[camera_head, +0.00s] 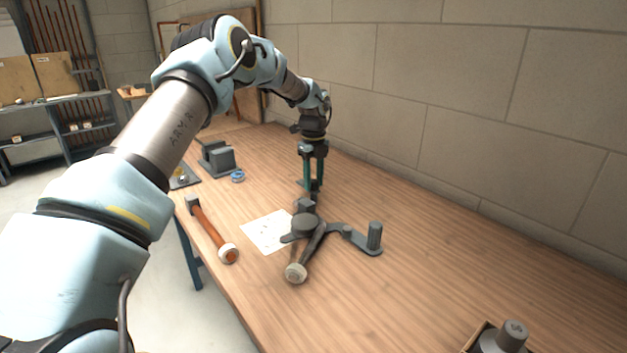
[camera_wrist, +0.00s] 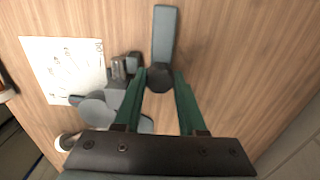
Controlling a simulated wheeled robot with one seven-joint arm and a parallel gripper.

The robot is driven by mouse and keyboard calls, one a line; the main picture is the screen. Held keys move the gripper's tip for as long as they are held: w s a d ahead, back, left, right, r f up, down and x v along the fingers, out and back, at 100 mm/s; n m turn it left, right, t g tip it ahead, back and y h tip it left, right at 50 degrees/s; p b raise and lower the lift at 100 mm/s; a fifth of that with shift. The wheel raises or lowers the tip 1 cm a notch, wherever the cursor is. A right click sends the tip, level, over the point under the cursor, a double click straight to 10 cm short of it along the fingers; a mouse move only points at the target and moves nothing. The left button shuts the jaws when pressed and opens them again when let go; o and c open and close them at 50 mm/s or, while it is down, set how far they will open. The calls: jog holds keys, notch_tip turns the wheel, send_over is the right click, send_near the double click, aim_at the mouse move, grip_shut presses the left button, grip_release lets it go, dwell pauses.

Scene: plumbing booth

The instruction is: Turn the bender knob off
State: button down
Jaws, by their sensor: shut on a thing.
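The grey bender (camera_head: 303,222) lies on the bench in the middle of the head view, with spread arms and a pale-ended handle (camera_head: 295,272). Part of it shows at the lower left of the wrist view (camera_wrist: 97,111), partly behind my gripper. My gripper (camera_head: 313,187) points down at the far side of the bender. In the wrist view, its green fingers (camera_wrist: 160,76) are shut on a dark round knob (camera_wrist: 160,79) at the end of a grey-blue bar (camera_wrist: 164,35). The fingers hide the knob's sides, and its on or off setting cannot be read.
An upright grey cylinder (camera_head: 375,236) stands on a plate right of the bender. A white paper (camera_head: 266,232) and an orange-handled hammer (camera_head: 213,234) lie left. A grey block (camera_head: 217,158) and blue ring (camera_head: 238,176) sit farther back. The right bench is mostly clear.

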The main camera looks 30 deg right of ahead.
aim_at(313, 180)
jog(key=shift+c, duration=2.4)
grip_release()
notch_tip(313, 180, up, 11)
jog(key=b, duration=0.2)
jog(key=shift+b, duration=0.4)
jog(key=shift+a, duration=0.1)
